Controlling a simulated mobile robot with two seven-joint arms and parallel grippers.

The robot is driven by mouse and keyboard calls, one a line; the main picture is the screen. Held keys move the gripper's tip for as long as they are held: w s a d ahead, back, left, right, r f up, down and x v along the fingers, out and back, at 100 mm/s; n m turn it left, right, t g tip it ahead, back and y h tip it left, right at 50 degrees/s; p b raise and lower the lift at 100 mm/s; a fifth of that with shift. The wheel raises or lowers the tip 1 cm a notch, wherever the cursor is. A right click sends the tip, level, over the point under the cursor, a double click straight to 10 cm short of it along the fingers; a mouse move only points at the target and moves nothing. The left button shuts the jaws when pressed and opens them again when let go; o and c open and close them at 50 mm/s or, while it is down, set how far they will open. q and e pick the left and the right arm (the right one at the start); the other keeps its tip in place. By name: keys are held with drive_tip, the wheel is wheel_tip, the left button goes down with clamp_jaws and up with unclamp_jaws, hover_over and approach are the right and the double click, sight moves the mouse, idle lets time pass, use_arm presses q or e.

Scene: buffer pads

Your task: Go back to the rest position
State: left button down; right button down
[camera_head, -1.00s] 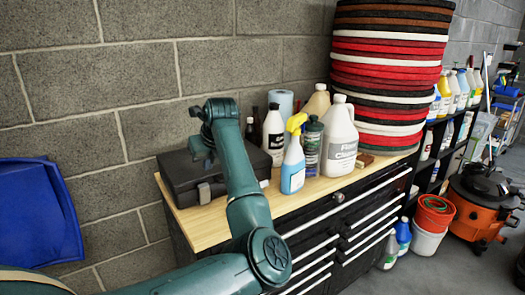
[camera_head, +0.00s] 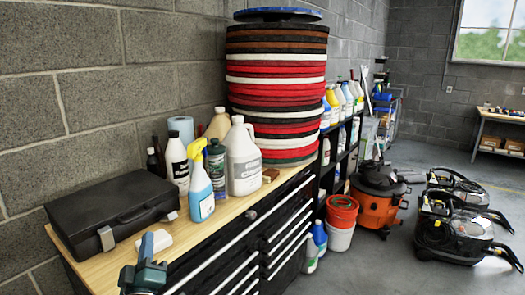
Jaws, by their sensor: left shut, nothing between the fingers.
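My left gripper (camera_head: 147,250) shows at the bottom left, teal with a grey-blue tip. It is in front of the cabinet's wooden top (camera_head: 88,262), shut and empty. Most of its arm is out of the picture. The tall stack of round buffer pads (camera_head: 275,95), red, black, brown and white with a blue one on top, stands at the back right of the cabinet top, well apart from the gripper. My right gripper is not in view.
A black toolbox (camera_head: 113,212) lies behind the gripper, beside a small white item (camera_head: 157,240). A spray bottle (camera_head: 200,190) and a white jug (camera_head: 243,160) stand before the pads. Orange vacuum (camera_head: 377,200) and black machines (camera_head: 455,230) are on the floor at right.

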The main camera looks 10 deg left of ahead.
use_arm(q)
drive_tip(key=s+d+f+m+g+h, duration=0.4)
drive_tip(key=s+d+f+m, duration=0.3)
drive_tip(key=f, duration=0.4)
drive_tip(key=s+d+f+m+g+h, duration=0.4)
drive_tip(key=s+d+f+m+h, duration=0.2)
drive_tip(key=f, duration=0.5)
drive_tip(key=s+d+m, duration=0.1)
drive_tip(key=s+d, duration=0.1)
drive_tip(key=shift+d+f+h, duration=0.3)
drive_tip(key=shift+d, duration=0.05)
drive_tip(key=c, duration=2.1)
unclamp_jaws()
drive_tip(key=s+f+g, duration=0.1)
drive_tip(key=s, duration=0.1)
drive_tip(key=s+d+f+m+g, duration=0.1)
drive_tip(key=s+f, duration=0.1)
drive_tip(key=s, duration=0.1)
drive_tip(key=s+d+f+m+g, duration=0.1)
drive_tip(key=s, duration=0.1)
drive_tip(key=shift+s+d+f, duration=0.15)
drive_tip(key=shift+s+f, duration=0.1)
drive_tip(key=shift+f, duration=0.05)
drive_tip(key=shift+o, duration=0.7)
drive_tip(key=shift+s+f, duration=0.2)
drive_tip(key=shift+s, duration=0.05)
drive_tip(key=o, duration=0.5)
drive_tip(key=shift+c, duration=0.2)
drive_tip(key=shift+o, duration=0.5)
